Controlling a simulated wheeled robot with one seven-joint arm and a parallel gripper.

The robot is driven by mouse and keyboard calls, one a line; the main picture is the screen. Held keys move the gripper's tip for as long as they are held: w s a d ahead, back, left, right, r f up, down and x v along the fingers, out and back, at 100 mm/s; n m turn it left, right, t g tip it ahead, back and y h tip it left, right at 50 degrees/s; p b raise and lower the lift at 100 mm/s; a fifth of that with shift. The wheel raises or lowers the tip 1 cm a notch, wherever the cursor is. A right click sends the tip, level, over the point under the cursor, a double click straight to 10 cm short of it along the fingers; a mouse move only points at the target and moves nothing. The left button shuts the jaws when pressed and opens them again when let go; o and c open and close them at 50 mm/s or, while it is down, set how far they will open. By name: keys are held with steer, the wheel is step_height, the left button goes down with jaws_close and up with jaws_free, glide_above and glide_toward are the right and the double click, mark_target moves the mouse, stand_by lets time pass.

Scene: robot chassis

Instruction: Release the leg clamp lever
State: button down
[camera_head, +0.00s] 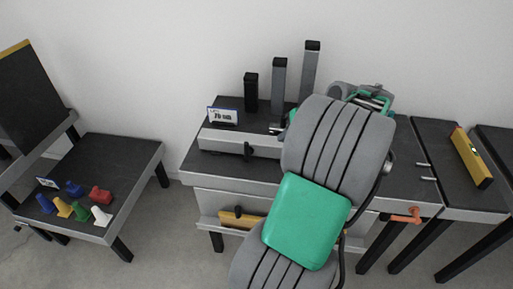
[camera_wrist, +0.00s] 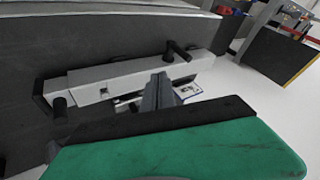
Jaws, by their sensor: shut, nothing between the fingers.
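A long grey clamp block (camera_head: 225,140) lies along the front of the dark worktable, with a black lever (camera_head: 248,151) on its front side. In the wrist view the grey block (camera_wrist: 115,80) shows a black lever (camera_wrist: 178,52) near one end and a black knob (camera_wrist: 60,104) near the other. I cannot tell for certain which is the leg clamp lever. My gripper (camera_wrist: 158,86) is shut and empty, close beside the block and apart from both black handles. In the head view my arm hides most of the gripper and the block's right end.
Three upright posts (camera_head: 278,85) of rising height stand behind the block, beside a "70 mm" sign (camera_head: 222,116). An orange handle (camera_head: 405,216) projects from the table front at right. A yellow level (camera_head: 471,155) lies farther right. A low table (camera_head: 120,155) at left holds several coloured pieces.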

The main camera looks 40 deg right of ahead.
mark_target(248, 149)
steer(key=w+a+f, duration=0.4)
steer(key=w+f, duration=0.4)
steer(key=shift+w+p, duration=0.3)
steer(key=shift+p, duration=0.05)
steer(key=shift+r, duration=0.1)
